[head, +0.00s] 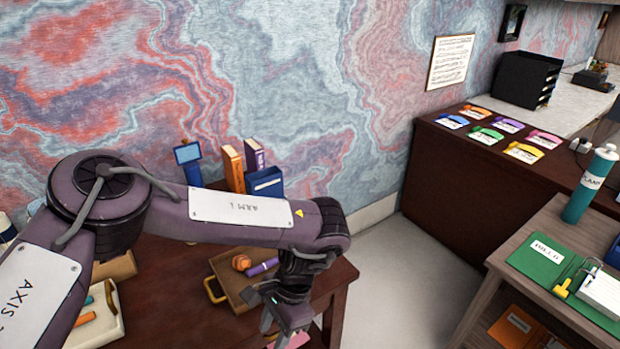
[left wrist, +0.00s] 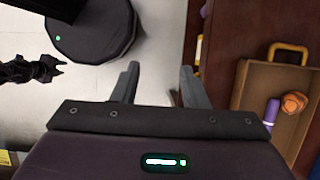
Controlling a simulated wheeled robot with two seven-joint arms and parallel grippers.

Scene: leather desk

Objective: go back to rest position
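My left arm reaches in from the left in the head view, over the dark wooden desk (head: 190,325). My left gripper (head: 284,326) points down near the desk's right edge, beside the tan tray. In the left wrist view my left gripper (left wrist: 160,84) has its two fingers apart with nothing between them. At the left of the left wrist view is a small dark jointed shape that looks like my right gripper (left wrist: 52,68); its fingers are too small to read. My right arm does not show in the head view.
A tan tray (head: 222,267) holds an orange ball-like thing (head: 241,262) and a purple cylinder (head: 263,267). Books (head: 232,168) and a blue box (head: 265,181) stand behind my arm. A side table with a teal bottle (head: 590,184) is at right; bare floor lies between.

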